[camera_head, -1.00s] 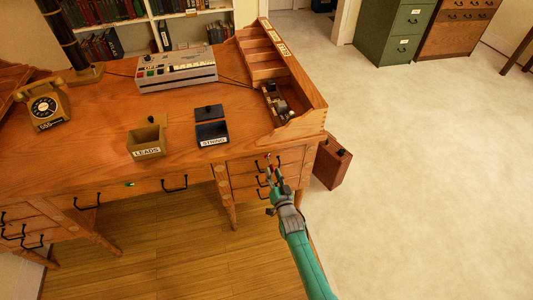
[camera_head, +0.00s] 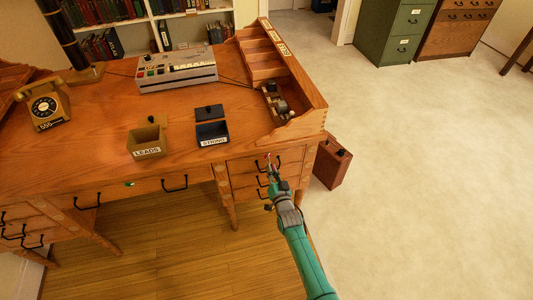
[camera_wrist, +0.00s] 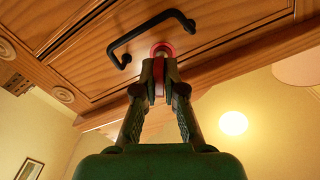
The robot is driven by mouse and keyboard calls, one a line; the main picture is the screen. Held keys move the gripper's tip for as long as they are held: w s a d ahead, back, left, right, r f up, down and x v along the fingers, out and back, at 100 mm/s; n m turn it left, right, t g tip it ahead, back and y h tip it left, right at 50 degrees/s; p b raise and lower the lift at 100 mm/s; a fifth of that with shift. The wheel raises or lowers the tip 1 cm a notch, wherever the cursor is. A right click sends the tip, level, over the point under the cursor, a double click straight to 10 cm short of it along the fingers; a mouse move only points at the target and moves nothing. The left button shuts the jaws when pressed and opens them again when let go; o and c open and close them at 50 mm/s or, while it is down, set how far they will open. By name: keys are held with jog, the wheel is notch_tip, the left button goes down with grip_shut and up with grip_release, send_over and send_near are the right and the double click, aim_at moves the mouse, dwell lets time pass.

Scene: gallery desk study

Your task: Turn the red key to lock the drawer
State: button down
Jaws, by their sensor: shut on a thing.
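The red key (camera_wrist: 162,49) sits at the drawer front (camera_wrist: 100,60), beside the black drawer handle (camera_wrist: 150,37) in the wrist view. My gripper (camera_wrist: 160,72) has its two fingertips closed together on the key, with red showing above and between them. In the head view my gripper (camera_head: 271,175) reaches the right-hand drawers of the desk (camera_head: 245,168). The key is too small there to make out its angle. The fingertips hide most of the key in the wrist view.
The desk top carries a telephone (camera_head: 45,106), a LEADS box (camera_head: 147,142), a STRING box (camera_head: 212,134) and a grey machine (camera_head: 176,72). A reddish-brown case (camera_head: 332,164) stands on the floor right of the desk. The pale carpet to the right is clear.

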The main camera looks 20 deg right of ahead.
jog(key=shift+d, duration=0.15)
jog(key=shift+r, duration=0.45)
jog(key=shift+w+r, duration=0.1)
jog(key=shift+r, duration=0.25)
dwell(0.8)
jog(key=shift+n, duration=1.4)
jog(key=shift+n, duration=1.1)
jog(key=c, duration=0.7)
grip_release()
jog(key=shift+f, duration=0.2)
